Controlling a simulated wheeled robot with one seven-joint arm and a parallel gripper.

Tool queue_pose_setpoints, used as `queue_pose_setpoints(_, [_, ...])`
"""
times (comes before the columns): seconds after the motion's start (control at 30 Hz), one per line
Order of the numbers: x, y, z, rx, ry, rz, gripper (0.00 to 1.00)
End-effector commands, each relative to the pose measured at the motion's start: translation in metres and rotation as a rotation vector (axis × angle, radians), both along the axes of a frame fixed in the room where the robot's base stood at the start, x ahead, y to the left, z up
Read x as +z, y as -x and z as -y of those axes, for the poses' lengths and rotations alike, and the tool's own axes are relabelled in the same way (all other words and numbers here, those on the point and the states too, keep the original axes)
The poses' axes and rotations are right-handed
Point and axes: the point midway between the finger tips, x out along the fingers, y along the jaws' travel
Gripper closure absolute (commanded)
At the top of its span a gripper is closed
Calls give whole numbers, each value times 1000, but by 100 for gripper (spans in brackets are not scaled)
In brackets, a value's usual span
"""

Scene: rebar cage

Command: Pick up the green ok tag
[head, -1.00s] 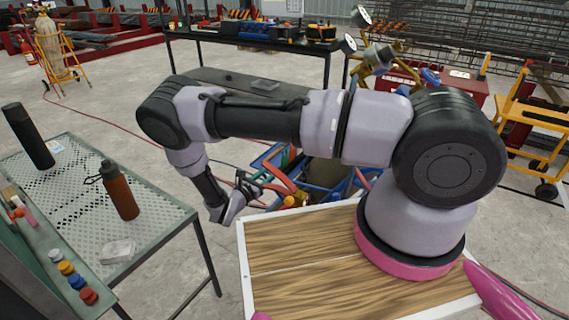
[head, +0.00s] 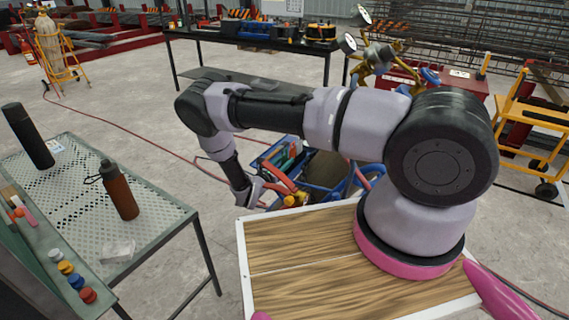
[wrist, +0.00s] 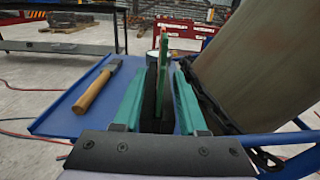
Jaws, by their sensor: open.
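In the wrist view my gripper (wrist: 162,72) is open, with its two green fingers spread apart. A thin upright green strip (wrist: 163,60) with a tan or orange edge stands between and beyond the fingertips. It looks like the green tag seen nearly edge-on, but no lettering can be read. I cannot tell whether it lies between the fingers or just past them, and neither finger visibly grips it. In the head view my gripper (head: 254,194) is at the left side of the blue cart (head: 325,186), and the tag cannot be made out there.
A hammer (wrist: 95,92) with a wooden handle lies on the blue tray (wrist: 68,118), left of my gripper. A perforated table (head: 75,200) with a brown bottle (head: 121,192) stands at left in the head view.

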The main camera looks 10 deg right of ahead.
Motion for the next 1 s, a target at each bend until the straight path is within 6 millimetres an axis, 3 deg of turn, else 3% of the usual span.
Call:
queue_pose_setpoints(0.2, [0, -1, 1, 1, 0, 0, 59])
queue_pose_setpoints(0.23, [0, -1, 1, 1, 0, 0, 63])
queue_pose_setpoints(0.33, [0, -1, 1, 1, 0, 0, 100])
queue_pose_setpoints(0.77, [6, -1, 0, 1, 0, 0, 100])
queue_pose_setpoints(1.0, [49, -2, 0, 2, -1, 2, 100])
